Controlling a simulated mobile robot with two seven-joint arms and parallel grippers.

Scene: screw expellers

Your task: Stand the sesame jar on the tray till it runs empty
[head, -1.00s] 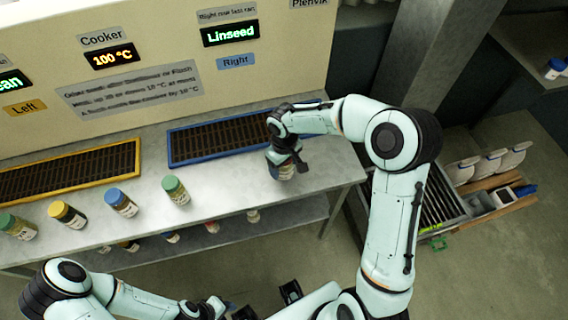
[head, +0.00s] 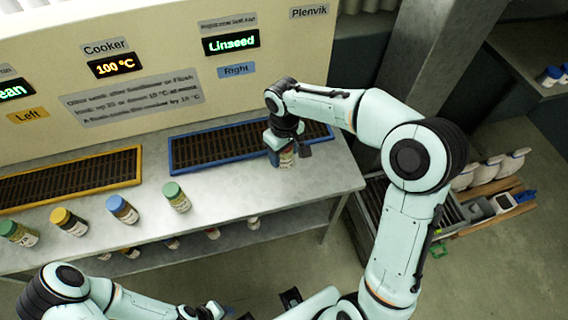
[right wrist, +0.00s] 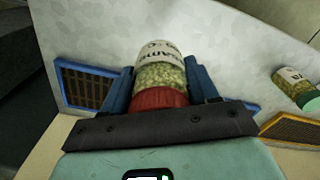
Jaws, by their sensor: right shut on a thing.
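My right gripper (head: 284,143) points down near the blue-framed tray (head: 208,160) and is shut on a jar (head: 287,159). In the right wrist view, the jar (right wrist: 162,75) has a red lid between the blue fingers (right wrist: 160,92), pale greenish-yellow seeds and a white label I cannot read fully. The jar appears at the tray's front edge, near its right end; whether it touches anything is unclear. The blue-framed tray (right wrist: 88,86) also shows in the right wrist view. My left gripper (head: 232,312) is at the bottom edge of the head view, its fingers unclear.
Several jars stand on the bench's front strip: two green-lidded (head: 177,197) (head: 19,233), a blue-lidded (head: 122,209) and a yellow-lidded one (head: 69,221). A yellow-framed tray (head: 140,165) is at left. The panel (head: 160,60) rises behind. More jars stand on the lower shelf (head: 190,247).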

